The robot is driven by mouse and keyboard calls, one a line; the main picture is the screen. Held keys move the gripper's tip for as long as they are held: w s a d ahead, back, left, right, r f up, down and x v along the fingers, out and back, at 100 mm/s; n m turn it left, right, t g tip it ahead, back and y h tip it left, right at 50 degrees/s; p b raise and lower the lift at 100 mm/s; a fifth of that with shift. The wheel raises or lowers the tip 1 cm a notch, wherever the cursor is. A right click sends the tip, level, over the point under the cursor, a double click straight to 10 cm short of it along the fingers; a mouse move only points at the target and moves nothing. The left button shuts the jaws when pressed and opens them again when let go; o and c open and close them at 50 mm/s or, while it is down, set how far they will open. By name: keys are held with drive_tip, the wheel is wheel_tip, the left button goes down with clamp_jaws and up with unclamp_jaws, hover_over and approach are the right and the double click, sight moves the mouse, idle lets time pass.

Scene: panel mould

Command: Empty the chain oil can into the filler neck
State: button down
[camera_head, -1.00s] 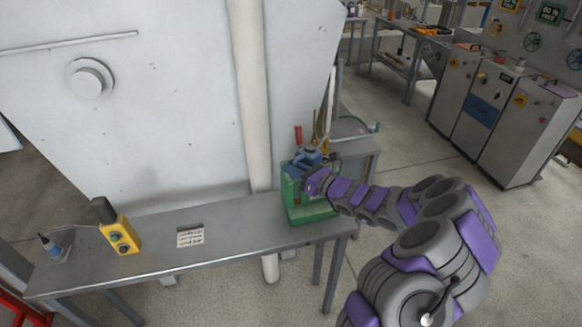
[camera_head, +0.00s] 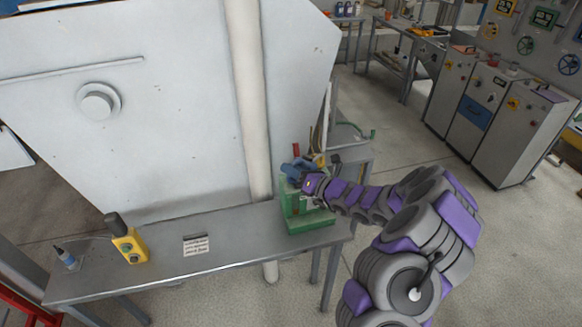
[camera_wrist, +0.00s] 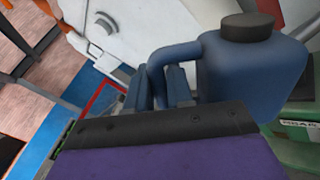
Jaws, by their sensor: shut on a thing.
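A blue can (camera_head: 294,170), which I take for the chain oil can, is at my gripper (camera_head: 308,184) above the green unit at the bench's right end. In the wrist view the blue can (camera_wrist: 250,68) has a black cap and a looped handle. My gripper (camera_wrist: 158,86) is shut on that handle, a finger on either side. In the head view the can looks tilted toward the left. The green unit (camera_head: 308,222) stands on the bench below; part of it also shows in the wrist view (camera_wrist: 290,150). I cannot make out the filler neck or any oil flowing.
A white pipe (camera_head: 252,120) and large pale panel (camera_head: 170,110) rise behind. Red and yellow tool handles (camera_head: 319,160) stand close behind the can.

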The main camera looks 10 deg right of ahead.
drive_tip(key=shift+w+a+r+m+p, duration=0.15)
drive_tip(key=shift+a+r+m+p, duration=0.15)
drive_tip(key=shift+r+p, duration=0.35)
drive_tip(key=p, duration=0.1)
drive_tip(key=m+p, duration=0.1)
drive_tip(key=p, duration=0.1)
drive_tip(key=shift+w+d+r, duration=0.15)
drive_tip(key=shift+w+r, duration=0.15)
drive_tip(key=shift+r, duration=0.05)
drive_tip(key=d+r+m+p, duration=0.1)
drive_tip(key=p, duration=0.1)
drive_tip(key=w+d+m+p, duration=0.1)
drive_tip(key=p, duration=0.1)
drive_tip(key=shift+w+d+r, duration=0.15)
drive_tip(key=shift+d+r, duration=0.2)
drive_tip(key=shift+r, duration=0.05)
drive_tip(key=shift+w+d+r+m, duration=0.1)
drive_tip(key=shift+w+r+m, duration=0.15)
drive_tip(key=shift+m, duration=0.35)
drive_tip(key=shift+r+m, duration=0.2)
drive_tip(key=shift+m, duration=0.1)
drive_tip(key=shift+d, duration=0.2)
drive_tip(key=shift+a, duration=0.1)
idle(4.7)
